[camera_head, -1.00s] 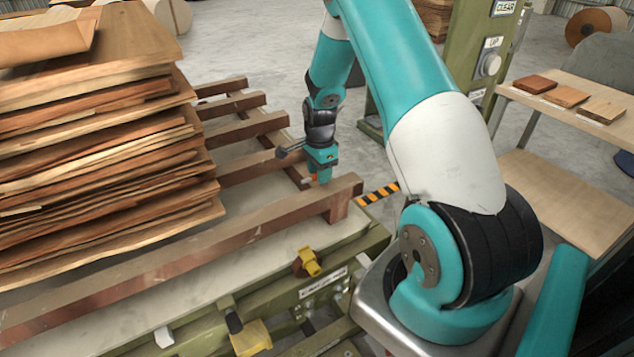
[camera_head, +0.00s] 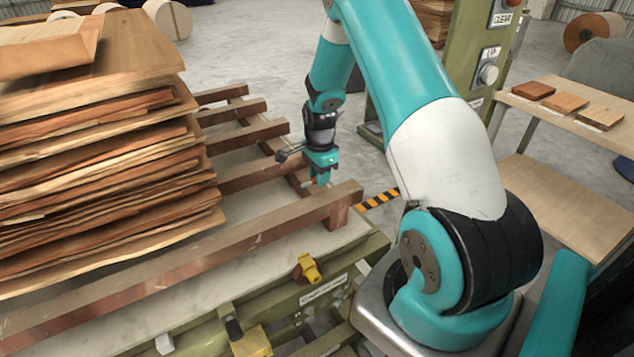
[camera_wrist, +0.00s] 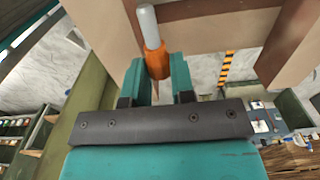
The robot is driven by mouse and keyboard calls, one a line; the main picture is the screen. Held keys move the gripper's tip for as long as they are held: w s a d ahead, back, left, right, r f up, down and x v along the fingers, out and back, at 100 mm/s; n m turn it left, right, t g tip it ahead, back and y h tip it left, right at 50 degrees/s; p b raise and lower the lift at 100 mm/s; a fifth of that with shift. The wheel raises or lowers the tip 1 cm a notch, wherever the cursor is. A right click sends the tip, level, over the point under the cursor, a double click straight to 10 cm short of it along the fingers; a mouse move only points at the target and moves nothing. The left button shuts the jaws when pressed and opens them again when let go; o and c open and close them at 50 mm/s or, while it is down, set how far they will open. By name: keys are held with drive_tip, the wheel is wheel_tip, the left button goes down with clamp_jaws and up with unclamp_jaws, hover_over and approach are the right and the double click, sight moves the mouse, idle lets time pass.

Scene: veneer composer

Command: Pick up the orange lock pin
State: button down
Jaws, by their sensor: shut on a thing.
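The orange lock pin (camera_wrist: 156,62) has an orange body and a pale grey rod end that points away from the wrist. In the wrist view it sits between the two teal fingers of my gripper (camera_wrist: 158,78), which are shut on it. In the head view my gripper (camera_head: 319,178) hangs just behind the near rail of the slatted wooden pallet, by its right end.
A tall stack of veneer sheets (camera_head: 100,170) stands on the pallet (camera_head: 180,262) at left. A yellow block (camera_head: 308,268) sits on the green machine edge. A green control post (camera_head: 470,70) stands behind my arm. A shelf with wood samples (camera_head: 565,115) is at right.

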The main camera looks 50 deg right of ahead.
drive_tip(key=shift+r+p, duration=1.2)
drive_tip(key=shift+r, duration=0.65)
